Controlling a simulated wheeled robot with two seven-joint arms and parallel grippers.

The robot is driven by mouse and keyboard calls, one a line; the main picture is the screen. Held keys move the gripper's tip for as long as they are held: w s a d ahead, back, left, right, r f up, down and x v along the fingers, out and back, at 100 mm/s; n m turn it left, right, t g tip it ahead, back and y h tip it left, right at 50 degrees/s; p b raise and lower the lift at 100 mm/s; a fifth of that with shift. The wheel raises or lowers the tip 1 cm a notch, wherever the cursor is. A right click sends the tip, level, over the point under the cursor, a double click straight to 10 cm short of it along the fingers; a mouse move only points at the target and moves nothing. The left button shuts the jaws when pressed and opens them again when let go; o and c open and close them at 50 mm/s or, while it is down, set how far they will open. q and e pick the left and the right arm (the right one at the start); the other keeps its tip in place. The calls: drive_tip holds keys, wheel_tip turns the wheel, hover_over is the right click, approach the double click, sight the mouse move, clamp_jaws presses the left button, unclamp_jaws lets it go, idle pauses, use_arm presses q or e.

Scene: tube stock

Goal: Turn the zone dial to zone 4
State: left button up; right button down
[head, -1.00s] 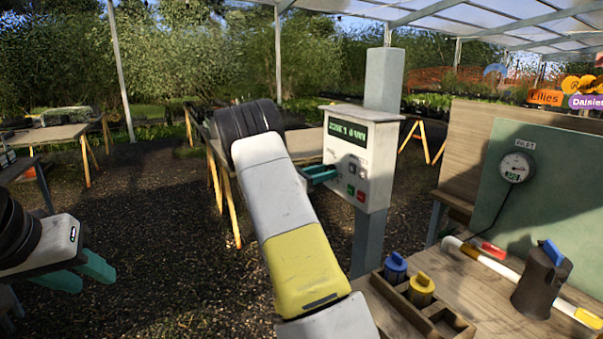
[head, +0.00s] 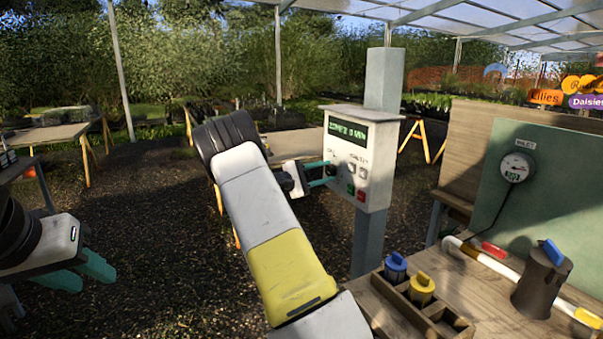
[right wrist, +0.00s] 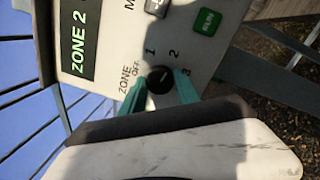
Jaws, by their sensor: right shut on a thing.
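The controller box (head: 372,185) is mounted on a grey post, its front panel facing left. The black zone dial (right wrist: 159,79) is clear in the right wrist view, with the marks OFF, 1, 2 and 3 around it. The green display (right wrist: 78,38) reads ZONE 2. My right gripper (head: 333,171) reaches the panel from the left; in the right wrist view its teal fingers (right wrist: 160,90) are on either side of the dial, shut on it. My left gripper (head: 88,275) hangs at the far left, its teal fingers apart and empty.
A green button (right wrist: 207,22) sits on the panel near the dial. A workbench at the lower right holds a wooden tray (head: 406,303) with blue and yellow pieces, a dark jug-like part (head: 541,282) and a white pipe (head: 500,266). A round gauge (head: 516,167) hangs behind.

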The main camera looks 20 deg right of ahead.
drive_tip(key=m, duration=0.6)
drive_tip(key=shift+w+f, duration=0.1)
drive_tip(key=m, duration=0.4)
drive_tip(key=shift+m+g, duration=0.3)
drive_tip(key=m, duration=0.4)
drive_tip(key=shift+a+m+y, duration=0.1)
drive_tip(key=shift+m+y, duration=0.2)
drive_tip(key=shift+y, duration=0.1)
drive_tip(key=shift+m, duration=2.3)
drive_tip(key=c, duration=0.9)
unclamp_jaws()
